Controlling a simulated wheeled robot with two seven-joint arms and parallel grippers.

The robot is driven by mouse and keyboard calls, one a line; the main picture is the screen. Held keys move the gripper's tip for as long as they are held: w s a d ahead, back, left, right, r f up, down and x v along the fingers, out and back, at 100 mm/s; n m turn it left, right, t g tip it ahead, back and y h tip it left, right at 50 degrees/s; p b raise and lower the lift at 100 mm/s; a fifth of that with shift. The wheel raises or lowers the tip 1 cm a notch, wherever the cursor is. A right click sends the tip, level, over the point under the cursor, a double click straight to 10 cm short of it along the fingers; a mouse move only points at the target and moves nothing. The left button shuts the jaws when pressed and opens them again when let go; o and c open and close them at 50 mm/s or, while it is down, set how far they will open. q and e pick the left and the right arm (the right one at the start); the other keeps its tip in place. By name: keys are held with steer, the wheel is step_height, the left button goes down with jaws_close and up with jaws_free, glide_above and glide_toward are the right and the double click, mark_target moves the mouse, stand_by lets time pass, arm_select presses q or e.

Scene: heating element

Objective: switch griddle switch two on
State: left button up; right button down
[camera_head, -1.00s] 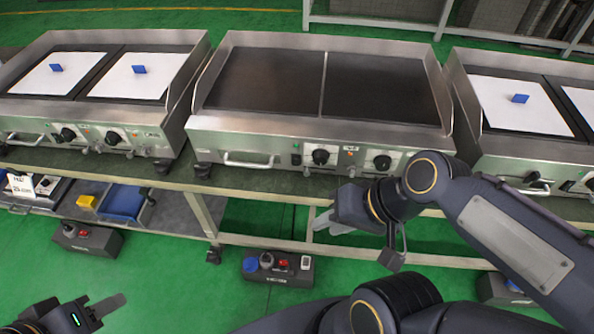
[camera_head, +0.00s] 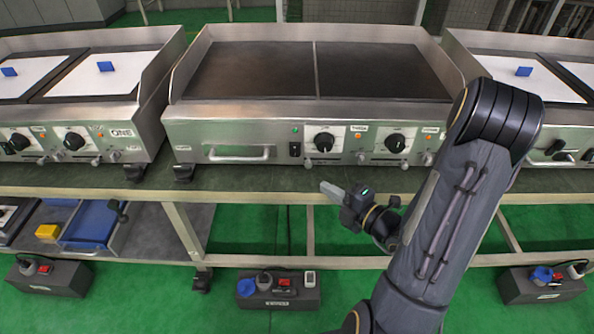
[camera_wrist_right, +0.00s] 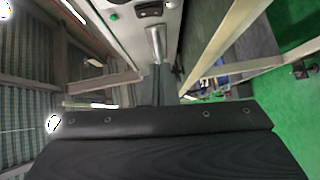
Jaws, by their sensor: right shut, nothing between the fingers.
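The middle griddle (camera_head: 240,112) stands on the bench, with two dark plates and a steel front panel. Its front has a black rocker switch (camera_head: 295,149) below a small green light, right of a bar handle (camera_head: 238,155). Two black knobs are further right, one (camera_head: 324,142) near the switch and one (camera_head: 395,143). The small labels are hard to read. My right gripper (camera_head: 331,188) is shut and empty, in front of and below the panel, pointing left, apart from the switch. The right wrist view shows the switch (camera_wrist_right: 150,9) near its top edge. My left gripper is out of view.
A left griddle (camera_head: 150,70) labelled ONE and a right griddle (camera_head: 575,117) flank the middle one, with white sheets and blue blocks on top. The bench front edge (camera_head: 255,194) lies below the panel. A control box (camera_head: 278,297) sits on the lower floor.

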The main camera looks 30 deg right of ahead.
steer(key=shift+d, duration=0.1)
steer(key=b, duration=0.2)
glide_toward(295, 151)
steer(key=w+a+f, duration=0.2)
steer(key=a, duration=0.3)
steer(key=w+d, duration=0.2)
steer(key=w, duration=0.1)
steer(key=shift+w, duration=0.1)
steer(key=shift+w+d+f, duration=0.1)
steer(key=shift+w+d, duration=0.1)
steer(key=shift+w, duration=0.2)
